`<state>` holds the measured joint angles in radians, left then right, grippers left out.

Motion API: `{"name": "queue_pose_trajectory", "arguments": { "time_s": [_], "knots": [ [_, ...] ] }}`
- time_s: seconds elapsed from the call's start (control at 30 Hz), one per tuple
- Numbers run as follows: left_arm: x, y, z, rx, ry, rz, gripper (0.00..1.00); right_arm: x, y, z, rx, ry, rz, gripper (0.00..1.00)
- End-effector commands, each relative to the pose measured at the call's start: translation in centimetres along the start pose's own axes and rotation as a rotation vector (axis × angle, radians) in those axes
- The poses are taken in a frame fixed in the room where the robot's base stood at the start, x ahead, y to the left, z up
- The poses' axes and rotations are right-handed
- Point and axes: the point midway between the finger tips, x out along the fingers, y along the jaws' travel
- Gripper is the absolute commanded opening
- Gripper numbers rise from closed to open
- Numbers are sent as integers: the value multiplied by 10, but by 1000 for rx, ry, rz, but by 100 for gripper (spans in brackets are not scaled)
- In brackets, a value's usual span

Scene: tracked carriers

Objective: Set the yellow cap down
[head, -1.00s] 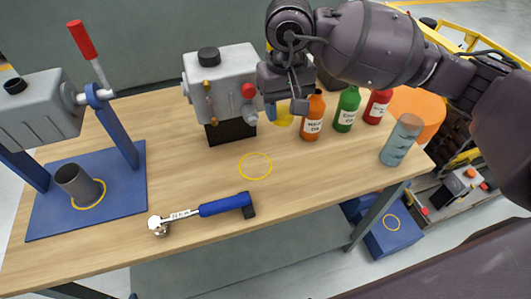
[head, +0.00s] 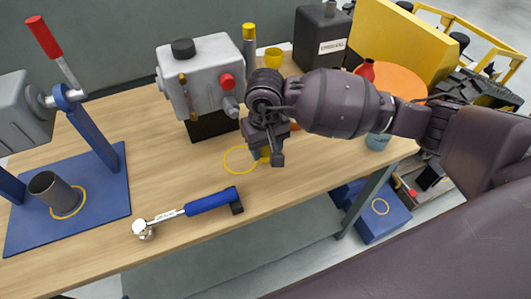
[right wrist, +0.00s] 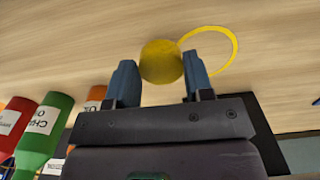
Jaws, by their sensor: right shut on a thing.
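The yellow cap (right wrist: 160,62) sits between the two fingers of my right gripper (right wrist: 160,82) in the right wrist view, and the gripper is shut on it. A yellow ring (head: 226,162) is marked on the table just left of the gripper. In the right wrist view the ring (right wrist: 236,50) lies to the right of the cap. The gap between cap and table cannot be told. My left gripper is not in view.
A grey machine (head: 205,70) with a red knob stands behind the ring. A blue-handled wrench (head: 210,201) lies in front. A blue-based press (head: 95,220) stands at left. Green (right wrist: 45,125) and orange (right wrist: 95,97) bottles stand nearby. A bluish cup (head: 377,141) is at right.

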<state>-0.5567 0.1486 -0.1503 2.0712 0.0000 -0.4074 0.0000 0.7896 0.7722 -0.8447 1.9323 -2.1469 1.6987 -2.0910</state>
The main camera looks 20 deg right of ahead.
Motion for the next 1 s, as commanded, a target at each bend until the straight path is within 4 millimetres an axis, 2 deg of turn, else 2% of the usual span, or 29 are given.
{"name": "queue_pose_trajectory", "arguments": {
  "time_s": [0.1, 0.2, 0.63, 0.67, 0.8, 1.0],
  "knots": [
    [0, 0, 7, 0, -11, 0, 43, 21, 0, 1, 2, -7, -1, 21],
    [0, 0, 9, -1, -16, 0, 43, 30, 0, 0, 1, -4, 0, 21],
    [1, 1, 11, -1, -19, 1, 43, 34, 0, 0, 0, -2, 1, 21],
    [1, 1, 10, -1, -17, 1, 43, 33, 0, 0, 0, -1, 0, 52],
    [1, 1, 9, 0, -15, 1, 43, 32, 0, 0, 0, -1, 0, 73],
    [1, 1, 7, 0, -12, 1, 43, 32, 0, 0, 1, -2, 0, 73]
  ]
}}
